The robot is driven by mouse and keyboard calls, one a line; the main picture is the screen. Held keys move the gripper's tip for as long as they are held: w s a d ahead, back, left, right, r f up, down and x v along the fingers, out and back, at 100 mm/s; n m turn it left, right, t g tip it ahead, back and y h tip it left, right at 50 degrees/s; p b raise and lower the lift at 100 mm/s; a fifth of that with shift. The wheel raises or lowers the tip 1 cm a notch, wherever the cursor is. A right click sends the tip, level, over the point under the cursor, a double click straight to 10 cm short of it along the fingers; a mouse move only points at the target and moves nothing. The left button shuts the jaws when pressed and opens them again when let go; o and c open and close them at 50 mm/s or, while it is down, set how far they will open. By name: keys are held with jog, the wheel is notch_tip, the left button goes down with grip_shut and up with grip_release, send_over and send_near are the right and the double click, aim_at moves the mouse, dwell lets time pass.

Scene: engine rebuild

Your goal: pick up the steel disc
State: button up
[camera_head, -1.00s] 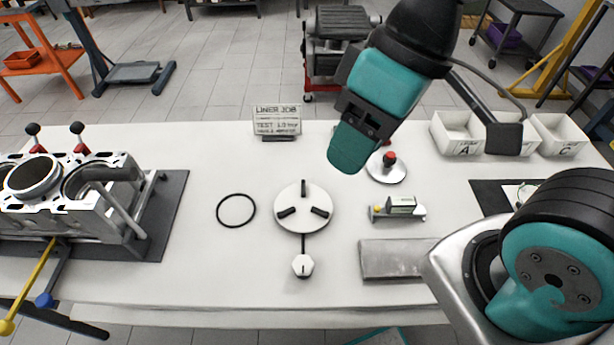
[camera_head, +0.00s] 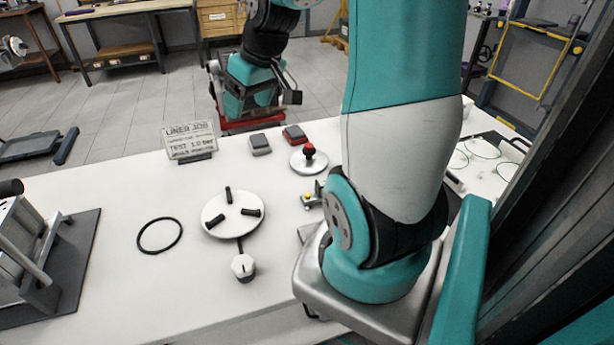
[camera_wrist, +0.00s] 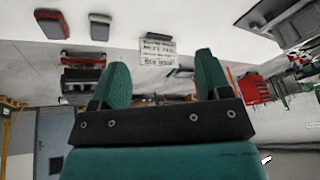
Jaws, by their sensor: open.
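A round silvery disc (camera_head: 309,160) with a red and black knob on top lies flat on the white table, right of centre in the head view. It looks like the steel disc. It does not show in the wrist view. My gripper (camera_wrist: 163,80) is open in the wrist view, with nothing between its two teal fingers. In the head view my gripper (camera_head: 245,98) is beyond the table's back edge, behind and left of the disc and well apart from it.
A white round plate with three black bars (camera_head: 234,215), a black ring (camera_head: 160,235) and a sign (camera_head: 190,141) stand left of the disc. Grey (camera_head: 260,144) and red (camera_head: 295,134) blocks lie behind it. My arm hides much of the table's right side.

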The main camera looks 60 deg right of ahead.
aim_at(309, 145)
jog(key=s+d+f+m+h+b, duration=0.15)
jog(key=s+d+f, duration=0.25)
jog(key=d, duration=0.5)
jog(key=s+d+f+m+h+b, duration=0.1)
jog(key=s+d+f+m+b, duration=0.2)
jog(key=d, duration=0.5)
jog(key=shift+n, duration=0.45)
jog(key=x, duration=0.4)
jog(key=p+x, duration=0.1)
jog(key=x, duration=0.7)
jog(key=shift+s+d+f, duration=0.1)
jog(key=shift+s+f, duration=0.05)
jog(key=shift+s, duration=0.15)
jog(key=x, duration=0.2)
jog(key=p+x, duration=0.1)
jog(key=x, duration=0.2)
jog(key=shift+s+f, duration=0.1)
jog(key=shift+f, duration=0.3)
jog(key=c, duration=1)
jog(key=shift+c, duration=0.8)
jog(key=shift+r, duration=0.15)
